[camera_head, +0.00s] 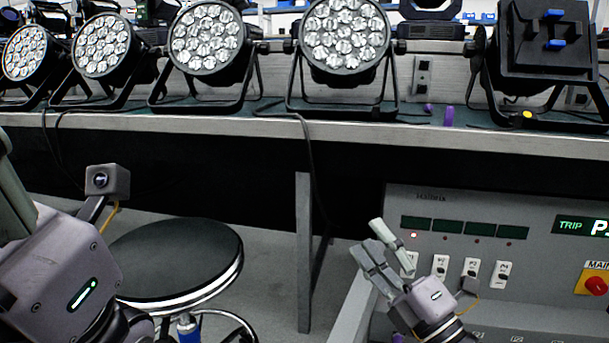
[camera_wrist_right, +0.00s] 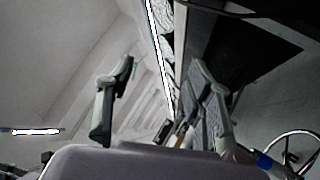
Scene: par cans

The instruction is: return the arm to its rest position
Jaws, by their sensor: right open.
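My right gripper (camera_head: 366,236) is open and empty in the head view, in front of the grey control panel (camera_head: 470,205) and over its left part. In the right wrist view its two fingers stand well apart (camera_wrist_right: 162,64), with nothing between them. The wrist view is tilted and dark. My left gripper (camera_head: 12,195) shows only in part at the left edge of the head view, beside the stool. Most of its fingers are cut off, so its opening cannot be judged.
Several par cans, one of them (camera_head: 344,38), stand on the long bench (camera_head: 250,128) at the back. A round black stool (camera_head: 175,258) stands next to my left arm. The panel has white switches (camera_head: 502,272) and a red knob (camera_head: 596,286). Floor shows between stool and panel.

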